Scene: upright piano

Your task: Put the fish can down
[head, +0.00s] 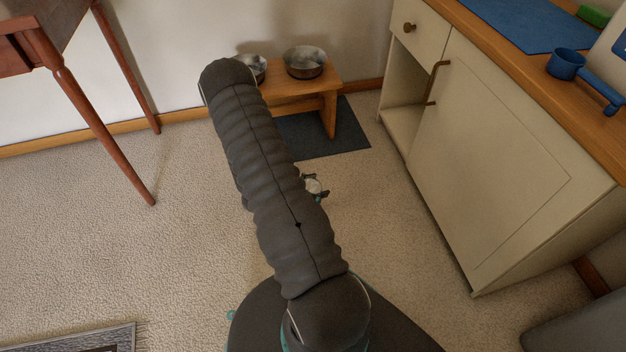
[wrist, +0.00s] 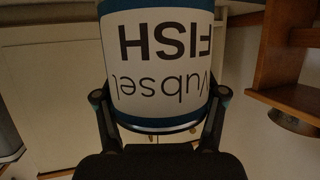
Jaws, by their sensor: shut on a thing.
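The fish can (wrist: 160,50) fills the top middle of the wrist view, a white label with "FISH" upside down and a blue band at its rim. My gripper (wrist: 160,103) is shut on it, one finger on each side. In the head view my arm hides most of the gripper; small parts of it and a pale bit, probably the can (head: 314,186), show right of my arm, over the carpet. The height of the can above the floor cannot be told.
A low wooden bench (head: 330,76) holds two metal bowls (head: 304,62) by the wall, with a dark mat (head: 345,135) below. A cream cabinet (head: 500,160) stands right, a blue scoop (head: 566,66) on its counter. A reddish wooden table (head: 95,120) stands left. Carpet between is clear.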

